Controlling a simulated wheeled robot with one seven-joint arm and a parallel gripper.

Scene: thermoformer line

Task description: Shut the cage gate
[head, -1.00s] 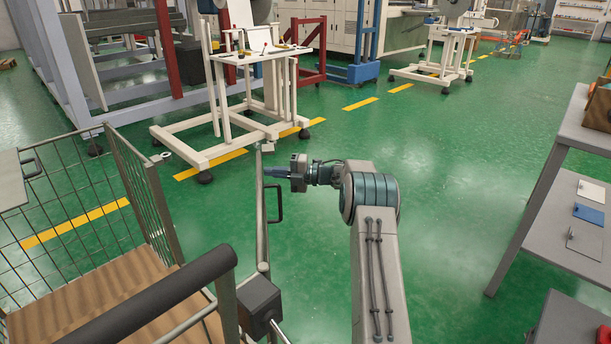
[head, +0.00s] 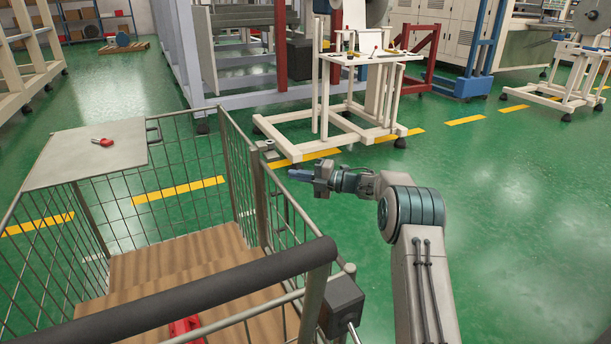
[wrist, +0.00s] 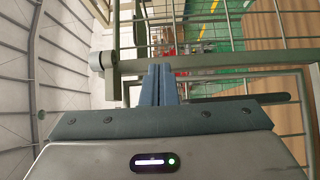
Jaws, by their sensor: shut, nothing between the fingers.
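The cage is a wire-mesh cart with a wooden floor, and its corner post (head: 259,200) stands at the front centre of the head view. The cage gate (head: 312,212) is a narrow mesh panel on the cage's right side. Its free end is close beside the corner post; I cannot tell if it touches or is latched. My gripper (head: 291,174) is shut and empty, outside the gate near its free end, pointing left at it. In the wrist view the shut fingers (wrist: 160,84) are at the gate's rail (wrist: 215,76); contact is unclear. A dark handle (wrist: 240,98) shows at right.
A black push bar (head: 200,300) and a black box (head: 342,307) are in the foreground. A grey shelf (head: 90,153) with a red tool is on the cage's left. A white wheeled stand (head: 345,130) is behind my gripper. Green floor at right is clear.

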